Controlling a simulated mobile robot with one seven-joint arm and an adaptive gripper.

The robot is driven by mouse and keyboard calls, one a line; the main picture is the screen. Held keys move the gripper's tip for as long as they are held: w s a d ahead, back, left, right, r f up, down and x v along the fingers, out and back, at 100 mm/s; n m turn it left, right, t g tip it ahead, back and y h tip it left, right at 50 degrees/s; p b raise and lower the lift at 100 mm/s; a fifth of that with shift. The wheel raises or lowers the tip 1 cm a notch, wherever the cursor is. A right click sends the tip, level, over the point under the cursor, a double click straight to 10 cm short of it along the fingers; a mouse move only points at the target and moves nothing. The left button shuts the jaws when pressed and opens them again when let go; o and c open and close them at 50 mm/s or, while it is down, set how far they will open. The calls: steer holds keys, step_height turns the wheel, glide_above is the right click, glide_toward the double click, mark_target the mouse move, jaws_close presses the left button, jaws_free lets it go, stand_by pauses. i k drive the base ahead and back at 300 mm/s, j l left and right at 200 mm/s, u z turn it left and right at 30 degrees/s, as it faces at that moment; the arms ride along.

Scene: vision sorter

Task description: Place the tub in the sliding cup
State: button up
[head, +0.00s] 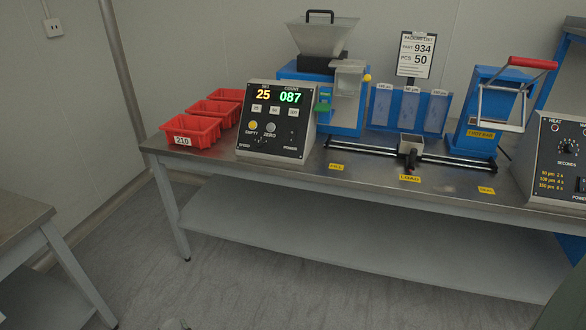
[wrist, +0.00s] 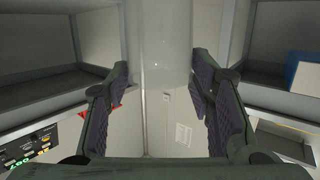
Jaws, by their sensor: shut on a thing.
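The tub (wrist: 158,40) is a pale, translucent cylinder between my fingertips in the wrist view; its upper end runs out of the picture. My gripper (wrist: 160,77) is shut on it, with dark ridged pads on either side. The tub and my gripper do not show in the head view. The sliding cup (head: 411,145) is a small grey square cup on a black carriage. It sits on a dark horizontal rail (head: 365,150) at the front of the bench, and looks empty, though its inside is hard to see.
On the steel bench (head: 300,185) stand three red bins (head: 190,130), a counter box (head: 275,120) reading 25 and 087, a blue hopper machine (head: 325,75), blue chutes (head: 408,108), a blue sealer with a red handle (head: 490,105) and a heat control box (head: 560,150). Another bench (head: 20,215) is at left.

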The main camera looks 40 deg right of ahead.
mark_target(409, 148)
steer(key=k+z, duration=0.45)
steer(key=z, duration=0.25)
